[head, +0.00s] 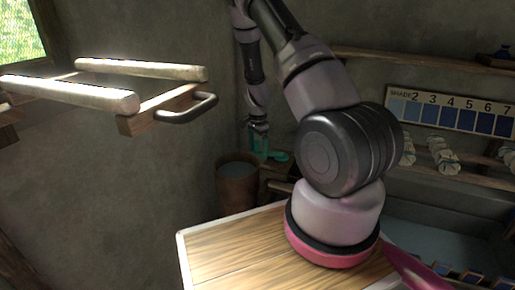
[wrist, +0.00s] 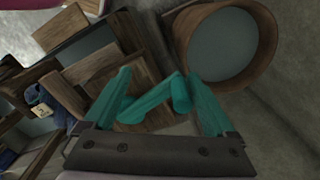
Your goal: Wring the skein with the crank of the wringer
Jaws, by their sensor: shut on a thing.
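My gripper (head: 259,141) reaches down at the far side of the room, beside the bucket. In the wrist view my gripper (wrist: 160,76) has two teal fingers, one on each side of a teal crank (wrist: 150,101). It is shut on the crank, whose upright grip shows close to the right finger. In the head view the crank (head: 279,156) is a small teal shape just right of the fingers. The wooden wringer (wrist: 148,122) lies under the crank and is partly hidden by it and the fingers. I cannot make out a skein on it.
A wooden bucket (head: 237,186) of greyish liquid stands close by; it also shows in the wrist view (wrist: 262,42). A wooden tabletop (head: 225,250) is in front. A wall rack with two pale bars (head: 145,69) juts out at left. Pale skeins (head: 443,155) sit at right.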

